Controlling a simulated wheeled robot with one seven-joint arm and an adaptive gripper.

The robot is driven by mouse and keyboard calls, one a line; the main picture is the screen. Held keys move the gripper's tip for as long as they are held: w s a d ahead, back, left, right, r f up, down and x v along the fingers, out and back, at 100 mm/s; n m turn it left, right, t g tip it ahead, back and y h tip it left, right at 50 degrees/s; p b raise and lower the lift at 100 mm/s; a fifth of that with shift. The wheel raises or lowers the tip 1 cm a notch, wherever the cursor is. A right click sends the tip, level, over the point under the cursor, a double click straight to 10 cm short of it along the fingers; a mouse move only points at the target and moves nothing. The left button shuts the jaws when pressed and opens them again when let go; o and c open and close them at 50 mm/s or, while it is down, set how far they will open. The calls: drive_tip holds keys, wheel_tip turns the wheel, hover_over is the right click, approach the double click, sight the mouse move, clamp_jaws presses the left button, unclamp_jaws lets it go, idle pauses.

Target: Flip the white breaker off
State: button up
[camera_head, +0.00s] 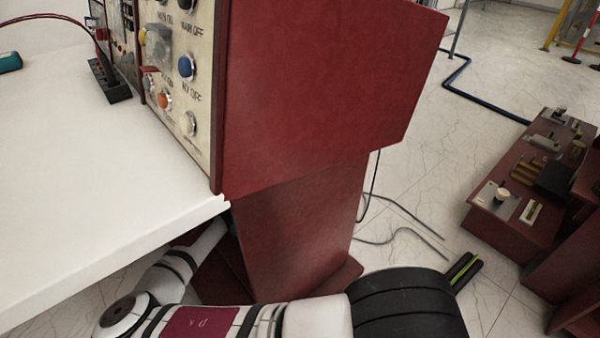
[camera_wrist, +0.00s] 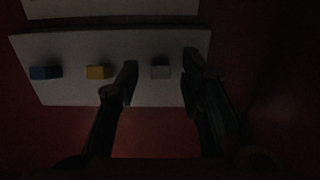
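In the dark wrist view, a pale panel (camera_wrist: 80,87) carries a row of blocks. The white breaker (camera_wrist: 160,72) is a small pale block at the right of the row. My gripper (camera_wrist: 160,84) is open, with one finger on each side of the white breaker in the picture. A gap shows between the breaker and each fingertip, and nothing is held. How far the fingertips are from the panel is hard to tell. The breaker cannot be made out in the head view.
A yellow breaker (camera_wrist: 96,72) is just left of my left finger, and a blue breaker (camera_wrist: 44,73) is farther left. In the head view, a red console (camera_head: 320,80) stands beside a white table (camera_head: 80,180). A dark red unit (camera_head: 510,225) is at right.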

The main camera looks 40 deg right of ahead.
drive_tip(key=shift+d, duration=0.3)
clamp_jaws()
drive_tip(key=shift+f+h, duration=0.45)
drive_tip(key=shift+h, duration=0.7)
drive_tip(key=shift+f+h, duration=0.5)
drive_tip(key=shift+h, duration=0.7)
drive_tip(key=shift+f+h, duration=0.45)
drive_tip(key=shift+h, duration=0.7)
